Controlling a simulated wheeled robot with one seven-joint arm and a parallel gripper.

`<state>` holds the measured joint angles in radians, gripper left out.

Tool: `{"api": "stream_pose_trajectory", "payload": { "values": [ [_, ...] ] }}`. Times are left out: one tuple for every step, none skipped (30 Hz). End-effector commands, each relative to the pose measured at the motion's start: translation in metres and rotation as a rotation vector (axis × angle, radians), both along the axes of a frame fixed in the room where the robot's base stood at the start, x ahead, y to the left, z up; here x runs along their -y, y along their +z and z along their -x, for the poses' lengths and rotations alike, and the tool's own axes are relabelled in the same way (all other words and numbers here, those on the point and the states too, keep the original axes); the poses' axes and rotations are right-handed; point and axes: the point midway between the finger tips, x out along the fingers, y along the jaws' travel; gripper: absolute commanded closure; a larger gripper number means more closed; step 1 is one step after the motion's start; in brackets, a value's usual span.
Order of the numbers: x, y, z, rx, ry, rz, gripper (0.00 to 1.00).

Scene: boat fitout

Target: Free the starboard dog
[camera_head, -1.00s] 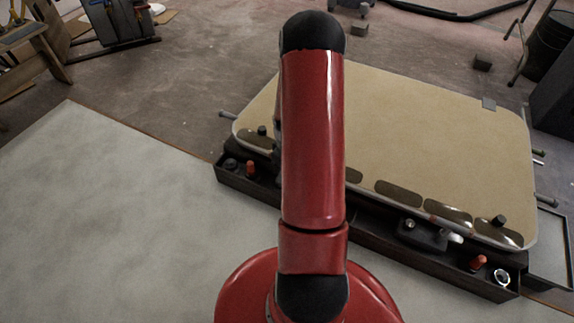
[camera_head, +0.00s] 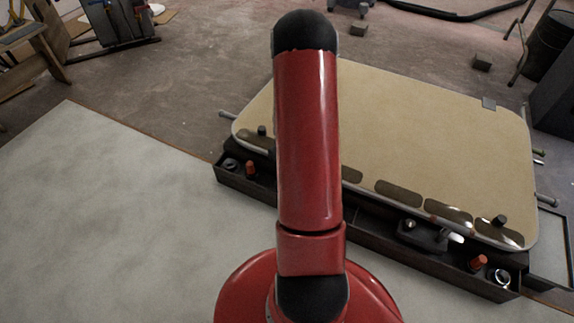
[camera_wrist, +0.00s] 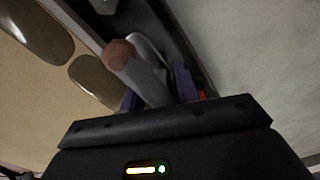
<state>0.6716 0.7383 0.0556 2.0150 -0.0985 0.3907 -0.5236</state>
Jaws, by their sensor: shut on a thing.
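The hatch (camera_head: 430,120), a large tan panel with a pale rim, lies in a dark frame; it also shows in the wrist view (camera_wrist: 25,85). In the wrist view, my gripper (camera_wrist: 158,90) has its blue-purple fingers shut on a grey dog lever (camera_wrist: 150,80) with a rounded reddish-brown end (camera_wrist: 120,54). A pale curved metal piece (camera_wrist: 148,47) lies just behind it. In the head view my red arm hides the gripper and this lever. Another dog (camera_head: 450,236), with a pale handle on a dark block, shows at the near right edge. I cannot tell which side is starboard from labels.
A dark tray (camera_head: 375,245) runs along the hatch's near edge, with orange knobs (camera_head: 478,263) (camera_head: 250,169) and black knobs near it. A pale flat surface (camera_head: 110,200) lies clear at left. Dark oval patches (camera_head: 398,193) line the hatch edge.

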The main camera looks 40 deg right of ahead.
Motion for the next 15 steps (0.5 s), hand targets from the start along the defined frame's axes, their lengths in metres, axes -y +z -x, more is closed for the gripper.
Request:
{"api": "stream_pose_trajectory", "payload": {
  "values": [
    [0.0024,0.0016,-0.0020,0.007,-0.006,0.005,0.92],
    [0.0024,0.0016,-0.0020,0.007,-0.006,0.005,0.92],
    [0.0024,0.0016,-0.0020,0.007,-0.006,0.005,0.68],
    [0.0023,0.0016,-0.0019,0.007,-0.006,0.005,0.64],
    [0.0023,0.0015,-0.0018,0.006,-0.005,0.004,0.60],
    [0.0021,0.0014,-0.0016,0.006,-0.004,0.004,0.54],
    [0.0020,0.0013,-0.0015,0.005,-0.004,0.004,0.51],
    [0.0021,0.0012,-0.0014,0.005,-0.004,0.004,0.50],
    [0.0021,0.0011,-0.0012,0.005,-0.004,0.004,0.50],
    [0.0022,0.0010,-0.0011,0.005,-0.003,0.004,0.50],
    [0.0023,0.0009,-0.0010,0.004,-0.003,0.004,0.50],
    [0.0024,0.0008,-0.0008,0.004,-0.003,0.004,0.50],
    [0.0025,0.0007,-0.0007,0.004,-0.003,0.004,0.50],
    [0.0026,0.0007,-0.0006,0.004,-0.002,0.004,0.50],
    [0.0027,0.0007,-0.0005,0.004,0.003,0.004,0.50]
  ]
}}
